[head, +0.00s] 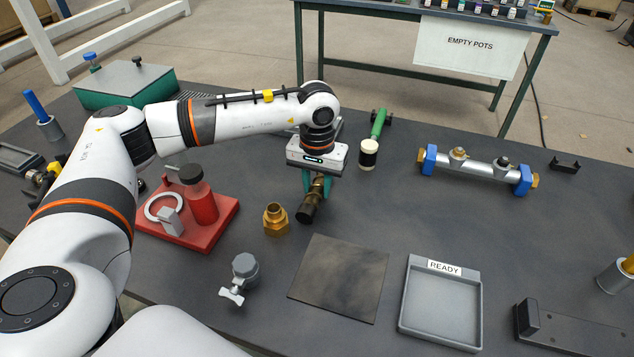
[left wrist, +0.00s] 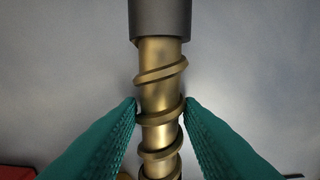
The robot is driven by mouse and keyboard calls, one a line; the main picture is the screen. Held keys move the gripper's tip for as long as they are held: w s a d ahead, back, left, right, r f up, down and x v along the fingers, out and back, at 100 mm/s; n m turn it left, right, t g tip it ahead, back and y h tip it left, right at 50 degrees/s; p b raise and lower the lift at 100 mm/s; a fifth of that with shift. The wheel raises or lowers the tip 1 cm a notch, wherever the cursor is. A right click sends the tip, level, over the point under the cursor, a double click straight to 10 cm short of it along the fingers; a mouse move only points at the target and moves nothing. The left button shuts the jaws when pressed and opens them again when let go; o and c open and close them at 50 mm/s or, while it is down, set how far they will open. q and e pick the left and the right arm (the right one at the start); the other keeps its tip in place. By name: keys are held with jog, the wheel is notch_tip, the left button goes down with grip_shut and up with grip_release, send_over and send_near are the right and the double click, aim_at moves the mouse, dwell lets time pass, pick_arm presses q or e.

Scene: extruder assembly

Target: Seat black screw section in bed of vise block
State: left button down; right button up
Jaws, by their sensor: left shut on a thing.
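My left gripper (head: 316,187) is shut on a screw section (head: 310,205) with a brass-coloured spiral thread and a dark, near-black collar. In the left wrist view the screw (left wrist: 160,85) runs between the teal fingertips (left wrist: 160,108), its dark collar (left wrist: 160,18) at the top. In the head view its dark end points down toward the table, and I cannot tell how high it is. A black block (head: 570,330) with a raised end lies at the bottom right; it may be the vise block. My right gripper is not in view.
A brass fitting (head: 276,219) and a grey clamp-like part (head: 240,278) stand near the gripper. A dark mat (head: 340,278) and a grey READY tray (head: 410,320) lie in front. A red tray (head: 225,225) is left; a blue-ended tube (head: 475,168) is right.

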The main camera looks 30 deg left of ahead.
pick_arm(q)
jog(key=shift+f, duration=0.15)
jog(key=c, duration=1.2)
grip_release()
jog(key=shift+c, duration=0.2)
jog(key=shift+o, duration=1.1)
